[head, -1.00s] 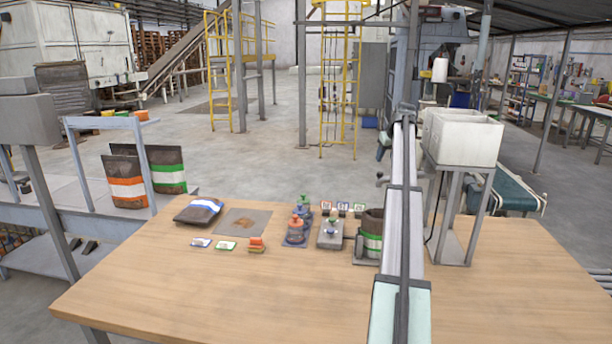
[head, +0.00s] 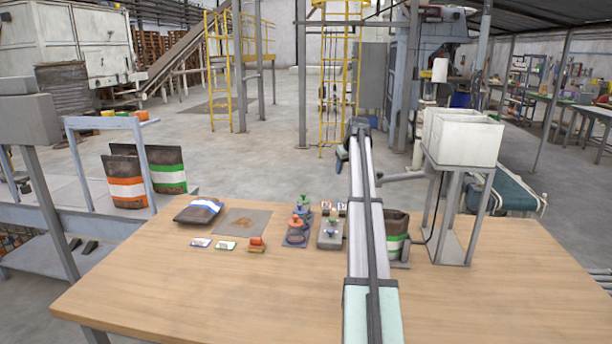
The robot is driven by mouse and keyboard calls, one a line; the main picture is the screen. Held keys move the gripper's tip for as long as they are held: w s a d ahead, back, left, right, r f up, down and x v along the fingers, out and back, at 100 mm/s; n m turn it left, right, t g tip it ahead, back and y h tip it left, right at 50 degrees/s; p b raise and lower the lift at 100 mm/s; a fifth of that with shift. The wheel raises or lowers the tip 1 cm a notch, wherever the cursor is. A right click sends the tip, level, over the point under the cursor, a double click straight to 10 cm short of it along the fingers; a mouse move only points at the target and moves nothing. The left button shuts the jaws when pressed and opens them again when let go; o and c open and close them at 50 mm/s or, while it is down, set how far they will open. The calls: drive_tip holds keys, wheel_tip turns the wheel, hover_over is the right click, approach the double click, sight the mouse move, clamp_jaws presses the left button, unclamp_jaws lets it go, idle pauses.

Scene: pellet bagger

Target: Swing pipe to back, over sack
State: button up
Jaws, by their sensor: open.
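The sack (head: 397,243) is brown with a green band, upright with its mouth up, on a grey stand at the table's far edge; my arm covers its left side. The grey pipe (head: 402,177) reaches left from the white hopper's stand, above and behind the sack. Its left end meets my arm's outline, so I cannot tell exactly where it stops. My gripper (head: 342,155) shows as a small dark part left of my arm's far end, left of the pipe and apart from it. It is open and empty; its fingers are hard to make out.
A white hopper (head: 463,137) stands on grey legs at the right. The table's (head: 230,295) front is clear.

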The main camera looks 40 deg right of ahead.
drive_tip(key=w+a+f+n, duration=0.1)
drive_tip(key=w+a+f, duration=0.2)
drive_tip(key=w+a, duration=0.5)
drive_tip(key=shift+w+a+n+y, duration=0.3)
drive_tip(key=shift+a+n+y, duration=0.1)
drive_tip(key=shift+a, duration=1.9)
drive_tip(key=s+d+r+m, duration=0.1)
drive_tip(key=s+d+r, duration=0.4)
drive_tip(key=s+d, duration=0.7)
drive_tip(key=s+d+r+m, duration=0.2)
drive_tip(key=s+d+r, duration=0.4)
drive_tip(key=s+d, duration=0.6)
drive_tip(key=n, duration=0.1)
drive_tip(key=w+a+n+y, duration=0.1)
drive_tip(key=w+a+n, duration=0.1)
drive_tip(key=n, duration=0.1)
drive_tip(key=shift+a+f+y, duration=0.2)
drive_tip(key=shift+f+y, duration=0.05)
drive_tip(key=shift+y, duration=0.05)
drive_tip(key=shift+s+a+n+g, duration=0.15)
drive_tip(key=shift+a+n+g, duration=0.2)
drive_tip(key=shift+n, duration=0.45)
drive_tip(key=shift+f, duration=0.2)
